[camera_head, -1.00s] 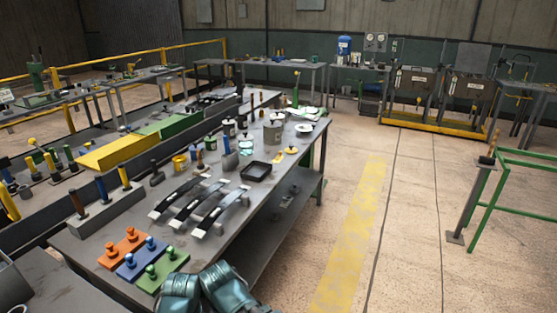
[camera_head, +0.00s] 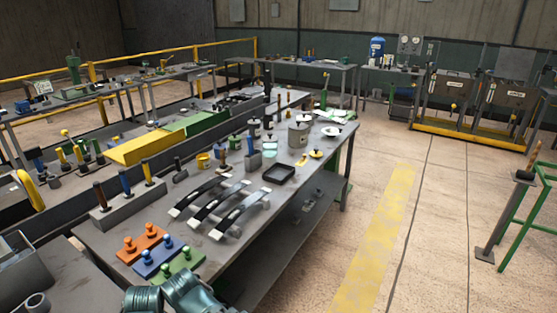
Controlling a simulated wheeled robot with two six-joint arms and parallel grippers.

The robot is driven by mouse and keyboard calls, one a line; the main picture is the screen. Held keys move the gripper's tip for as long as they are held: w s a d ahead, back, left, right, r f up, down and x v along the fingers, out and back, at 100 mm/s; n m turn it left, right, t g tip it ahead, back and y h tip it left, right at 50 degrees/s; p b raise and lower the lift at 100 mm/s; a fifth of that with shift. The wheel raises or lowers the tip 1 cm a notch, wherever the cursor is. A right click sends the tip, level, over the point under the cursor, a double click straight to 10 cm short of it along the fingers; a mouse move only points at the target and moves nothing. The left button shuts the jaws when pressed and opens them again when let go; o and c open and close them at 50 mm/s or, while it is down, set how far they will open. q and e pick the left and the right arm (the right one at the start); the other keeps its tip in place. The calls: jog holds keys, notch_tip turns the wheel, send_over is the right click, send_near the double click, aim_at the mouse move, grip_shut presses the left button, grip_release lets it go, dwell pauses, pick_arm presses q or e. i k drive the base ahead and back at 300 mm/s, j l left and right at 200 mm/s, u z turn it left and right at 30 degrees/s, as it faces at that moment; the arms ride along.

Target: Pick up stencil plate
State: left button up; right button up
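I cannot tell for sure which thing is the stencil plate. Three flat plates with knobs lie side by side at the near end of the long grey workbench (camera_head: 232,262): an orange plate (camera_head: 143,244), a blue plate (camera_head: 159,264) and a green plate (camera_head: 180,276). Each has a pair of knobs of its own colour. Teal rounded parts of my own arms show at the bottom edge, just below the green plate. No gripper fingers show in the head view.
Three curved leaf springs (camera_head: 240,214) lie mid-bench, beside a black tray (camera_head: 279,173) and a grey pot (camera_head: 299,133). A block with upright handles (camera_head: 128,207) stands at the bench's left edge. Open floor with a yellow stripe (camera_head: 375,238) lies right; a green rail (camera_head: 520,215) stands beyond.

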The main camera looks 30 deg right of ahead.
aim_at(304, 155)
jog(key=i+l+u, duration=0.2)
jog(key=l+u, duration=0.15)
jog(key=l, duration=0.3)
jog(key=l+u, duration=0.2)
jog(key=l, duration=0.15)
jog(key=i+l+u, duration=0.1)
jog(key=l, duration=0.75)
jog(key=i+l+u, duration=0.15)
jog(key=l, duration=0.7)
jog(key=l+u, duration=0.1)
jog(key=l, duration=0.8)
jog(key=i+l, duration=0.1)
jog(key=l, duration=1.75)
jog(key=i, duration=0.05)
